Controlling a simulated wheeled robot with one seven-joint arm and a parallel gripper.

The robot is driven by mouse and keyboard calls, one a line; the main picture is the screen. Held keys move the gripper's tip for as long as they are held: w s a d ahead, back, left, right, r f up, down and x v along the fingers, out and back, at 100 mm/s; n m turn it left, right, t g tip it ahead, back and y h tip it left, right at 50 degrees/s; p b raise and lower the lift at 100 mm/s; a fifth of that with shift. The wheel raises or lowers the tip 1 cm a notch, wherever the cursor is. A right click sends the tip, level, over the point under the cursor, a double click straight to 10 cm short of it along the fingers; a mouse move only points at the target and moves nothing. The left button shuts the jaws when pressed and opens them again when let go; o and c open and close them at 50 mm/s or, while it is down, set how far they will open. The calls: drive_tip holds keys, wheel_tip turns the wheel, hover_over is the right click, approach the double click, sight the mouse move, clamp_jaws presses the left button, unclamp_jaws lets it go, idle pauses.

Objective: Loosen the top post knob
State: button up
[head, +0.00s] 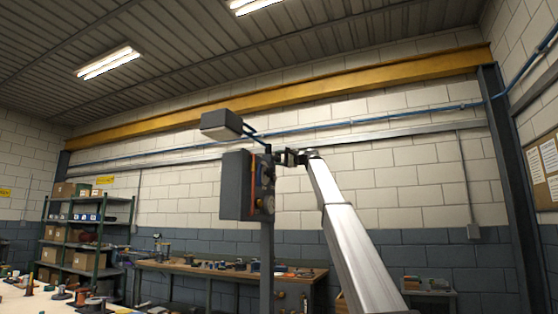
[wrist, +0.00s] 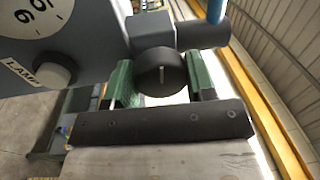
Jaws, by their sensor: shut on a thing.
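The post knob (wrist: 161,72) is a round black knob with a short white line on its face. In the wrist view it sits between the green-padded fingers of my gripper (wrist: 162,80), which is shut on it. A grey block (wrist: 148,30) is just beyond the knob. In the head view my gripper (head: 289,157) is at the right side of the post, by the upper part of the dark casing (head: 236,186). The knob is too small to make out there.
A grey lamp head (head: 221,125) juts out above the casing. A white knob (wrist: 52,73) labelled LAMP and a numbered dial (wrist: 38,14) are left of my gripper. A workbench (head: 190,268) and loaded shelves (head: 85,240) stand behind.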

idle(0.3)
drive_tip(key=o, duration=0.9)
drive_tip(key=v, duration=1)
drive_tip(key=shift+s+d, duration=0.2)
drive_tip(key=shift+d, duration=0.15)
drive_tip(key=shift+f, duration=0.1)
